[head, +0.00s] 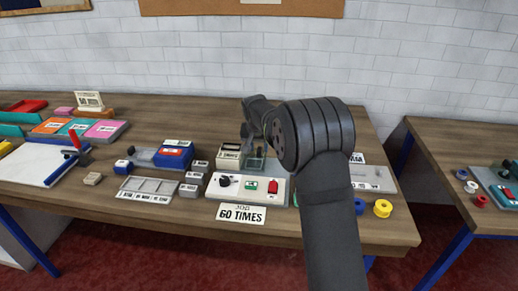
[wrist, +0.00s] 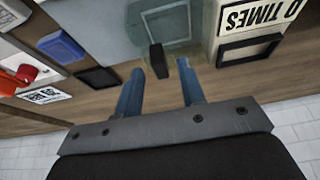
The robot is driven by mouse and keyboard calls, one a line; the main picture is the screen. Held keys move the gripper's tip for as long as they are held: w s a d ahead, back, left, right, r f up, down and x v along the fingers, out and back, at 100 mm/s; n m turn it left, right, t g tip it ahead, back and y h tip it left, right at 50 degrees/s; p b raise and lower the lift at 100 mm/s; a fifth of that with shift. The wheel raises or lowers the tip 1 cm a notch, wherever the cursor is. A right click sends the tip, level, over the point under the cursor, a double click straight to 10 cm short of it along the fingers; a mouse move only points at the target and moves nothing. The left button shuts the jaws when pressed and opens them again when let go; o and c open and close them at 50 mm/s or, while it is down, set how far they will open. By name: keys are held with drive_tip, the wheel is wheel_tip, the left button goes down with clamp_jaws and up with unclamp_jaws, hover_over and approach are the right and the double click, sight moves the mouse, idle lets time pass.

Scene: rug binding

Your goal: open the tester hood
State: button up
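The tester (head: 235,193) is a pale panel with a dark knob, a green button and a red button, near the middle of the table in the head view. Behind the panel is a clear greenish hood (head: 256,163), partly hidden by my arm; it also shows in the wrist view (wrist: 180,30). A small black handle (wrist: 158,62) stands at the hood's edge. My gripper (wrist: 160,67) is open, its two blue fingers apart, with the handle between the fingertips and a gap visible on each side. In the head view my gripper (head: 250,138) is small and partly hidden.
A counter box (head: 229,154) marked TIMES stands just left of the hood. A card (head: 241,213) reading 60 TIMES lies in front. A blue-and-red box (head: 174,154) and a slotted tray (head: 147,189) are to the left. Yellow (head: 383,208) and blue spools lie at the right front.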

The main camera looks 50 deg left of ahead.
drive_tip(key=shift+x, duration=0.75)
clamp_jaws()
drive_tip(key=w+d, duration=0.5)
drive_tip(key=shift+w+d, duration=0.4)
unclamp_jaws()
drive_tip(key=shift+r, duration=0.1)
